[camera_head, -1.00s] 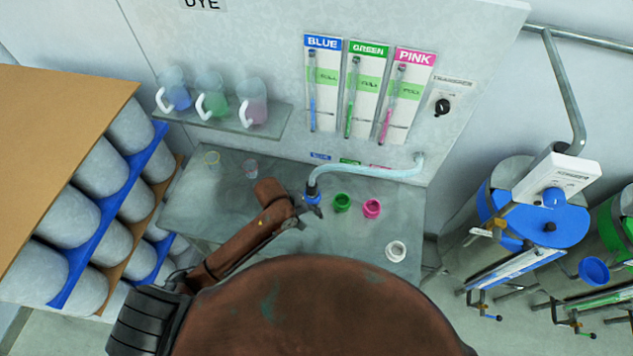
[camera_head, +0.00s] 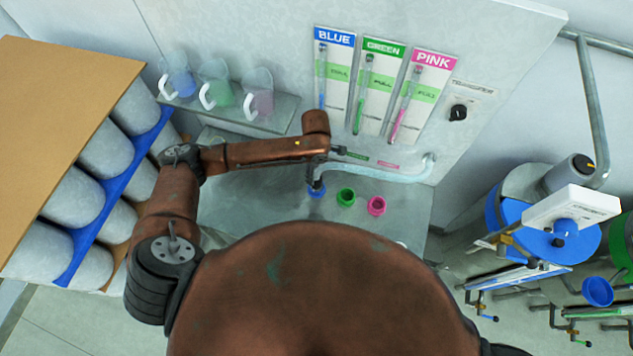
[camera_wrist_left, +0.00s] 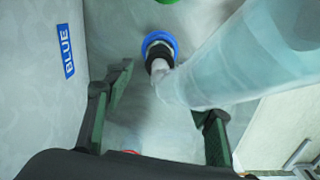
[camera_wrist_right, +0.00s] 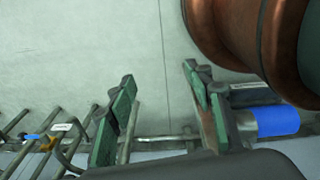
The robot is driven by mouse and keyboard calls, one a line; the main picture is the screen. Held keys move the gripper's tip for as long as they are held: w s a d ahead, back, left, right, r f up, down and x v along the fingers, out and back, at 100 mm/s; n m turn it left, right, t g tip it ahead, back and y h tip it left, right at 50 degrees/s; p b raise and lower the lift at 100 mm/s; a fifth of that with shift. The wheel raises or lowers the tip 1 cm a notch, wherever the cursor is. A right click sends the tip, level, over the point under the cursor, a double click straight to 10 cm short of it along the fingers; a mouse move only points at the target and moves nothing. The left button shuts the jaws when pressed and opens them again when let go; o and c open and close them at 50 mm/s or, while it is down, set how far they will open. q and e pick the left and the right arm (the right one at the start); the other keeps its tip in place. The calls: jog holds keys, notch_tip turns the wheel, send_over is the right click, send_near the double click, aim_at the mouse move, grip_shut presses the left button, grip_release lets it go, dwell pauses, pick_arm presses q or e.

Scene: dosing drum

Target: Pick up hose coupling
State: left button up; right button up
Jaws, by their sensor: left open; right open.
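The hose coupling (camera_head: 316,186) is a dark collar at the end of the pale translucent hose (camera_head: 385,176), standing at the blue port (camera_head: 317,195) on the grey counter. In the left wrist view the coupling (camera_wrist_left: 158,58) shows black and white against the blue ring (camera_wrist_left: 161,42). My left gripper (camera_head: 338,151) is above and behind the coupling, close to the panel, partly hidden by its wrist. My right gripper (camera_wrist_right: 158,77) is open and empty, away from the counter.
Green (camera_head: 345,197) and pink (camera_head: 377,205) ports stand right of the blue one. A shelf with several jugs (camera_head: 215,92) is at the back left. A drum rack (camera_head: 75,160) stands left, and a blue-topped drum (camera_head: 545,245) right.

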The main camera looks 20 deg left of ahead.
aim_at(316, 178)
pick_arm(q)
jog(key=shift+d+f+p, duration=0.1)
jog(key=shift+f+p, duration=0.5)
jog(key=shift+f, duration=2.7)
jog(key=shift+c, duration=0.7)
grip_shut()
